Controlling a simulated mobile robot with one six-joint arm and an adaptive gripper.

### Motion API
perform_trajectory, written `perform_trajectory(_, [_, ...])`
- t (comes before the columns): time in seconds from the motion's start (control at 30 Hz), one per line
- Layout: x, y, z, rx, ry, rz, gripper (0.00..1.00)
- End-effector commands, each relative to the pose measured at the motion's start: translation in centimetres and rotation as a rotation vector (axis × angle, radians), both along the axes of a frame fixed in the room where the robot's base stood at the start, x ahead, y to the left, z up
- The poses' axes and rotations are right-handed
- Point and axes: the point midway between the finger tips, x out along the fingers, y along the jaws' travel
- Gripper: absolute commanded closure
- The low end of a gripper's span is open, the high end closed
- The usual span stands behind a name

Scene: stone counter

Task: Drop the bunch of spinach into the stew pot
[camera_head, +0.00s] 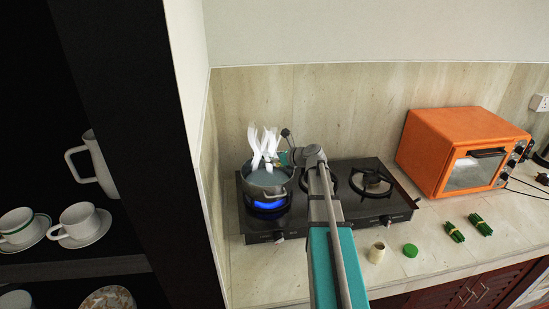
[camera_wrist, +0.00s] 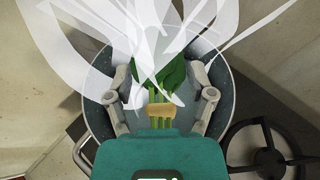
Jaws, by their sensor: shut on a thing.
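The stew pot (camera_head: 283,189) stands on the left burner over a blue flame, with white steam rising from it. In the wrist view the grey pot (camera_wrist: 98,84) lies below my gripper, its rim showing around the fingers. My gripper (camera_wrist: 160,88) is shut on the bunch of spinach (camera_wrist: 172,74), which has dark green leaves, pale stems and a tan band. The spinach is over the pot opening, leaves pointing away from my wrist. Steam partly hides the leaves and the pot's inside. In the head view my gripper (camera_head: 283,158) is at the pot, with the spinach barely visible.
The black stove (camera_head: 345,216) has free burners right of the pot. An orange oven (camera_head: 428,155) stands farther right. Two green bundles (camera_head: 454,232), a green lid (camera_head: 411,250) and a small beige jar (camera_head: 377,253) are on the counter. A dark shelf with cups is at left.

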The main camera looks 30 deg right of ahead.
Motion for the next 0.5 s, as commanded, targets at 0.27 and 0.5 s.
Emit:
perform_trajectory(0.27, [0.0,0.1,-2.7,0.0,0.0,0.001,0.77])
perform_trajectory(0.5, [0.0,0.1,-3.9,0.0,0.0,0.001,0.77])
